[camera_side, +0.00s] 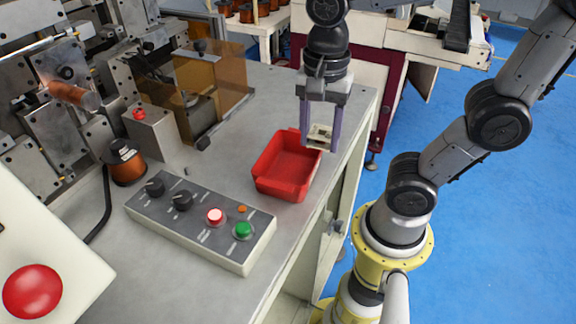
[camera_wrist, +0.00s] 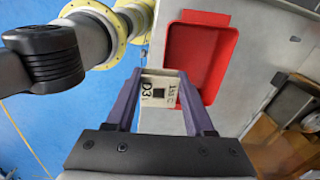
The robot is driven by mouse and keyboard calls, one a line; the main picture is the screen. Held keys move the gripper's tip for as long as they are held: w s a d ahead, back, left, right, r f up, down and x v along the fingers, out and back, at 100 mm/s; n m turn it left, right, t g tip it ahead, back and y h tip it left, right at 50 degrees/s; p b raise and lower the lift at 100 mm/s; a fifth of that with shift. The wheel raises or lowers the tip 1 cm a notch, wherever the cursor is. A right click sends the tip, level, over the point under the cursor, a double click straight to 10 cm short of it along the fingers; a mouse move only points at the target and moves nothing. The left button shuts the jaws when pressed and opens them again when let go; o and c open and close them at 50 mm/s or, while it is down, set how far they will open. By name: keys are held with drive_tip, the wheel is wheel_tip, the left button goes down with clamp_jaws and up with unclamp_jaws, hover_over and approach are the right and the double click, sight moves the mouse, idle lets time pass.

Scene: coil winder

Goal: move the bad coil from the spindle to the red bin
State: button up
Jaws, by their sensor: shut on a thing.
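My gripper (camera_side: 320,146) points down at the bench's right edge. The red bin (camera_side: 285,177) stands on the bench, just left of and in front of the coil in the side view. The coil is above bench level, close to the bin's rim. The bin also shows in the wrist view (camera_wrist: 176,52) and looks empty.
A control box (camera_side: 200,222) with knobs and buttons lies left of the bin. Amber guards (camera_side: 212,85) and the winding machine (camera_side: 60,90) stand behind and left. A copper wire spool (camera_side: 126,165) stands near the machine. The grey bench between is mostly clear.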

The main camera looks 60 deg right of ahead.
hover_over(287, 179)
drive_tip(key=f, duration=0.5)
drive_tip(key=shift+s+f, duration=0.3)
drive_tip(key=shift+f, duration=0.1)
drive_tip(key=shift+w+f, duration=0.2)
drive_tip(key=shift+f, duration=1.6)
drive_tip(key=shift+f, duration=0.1)
drive_tip(key=o, duration=1.3)
drive_tip(key=shift+f, duration=0.1)
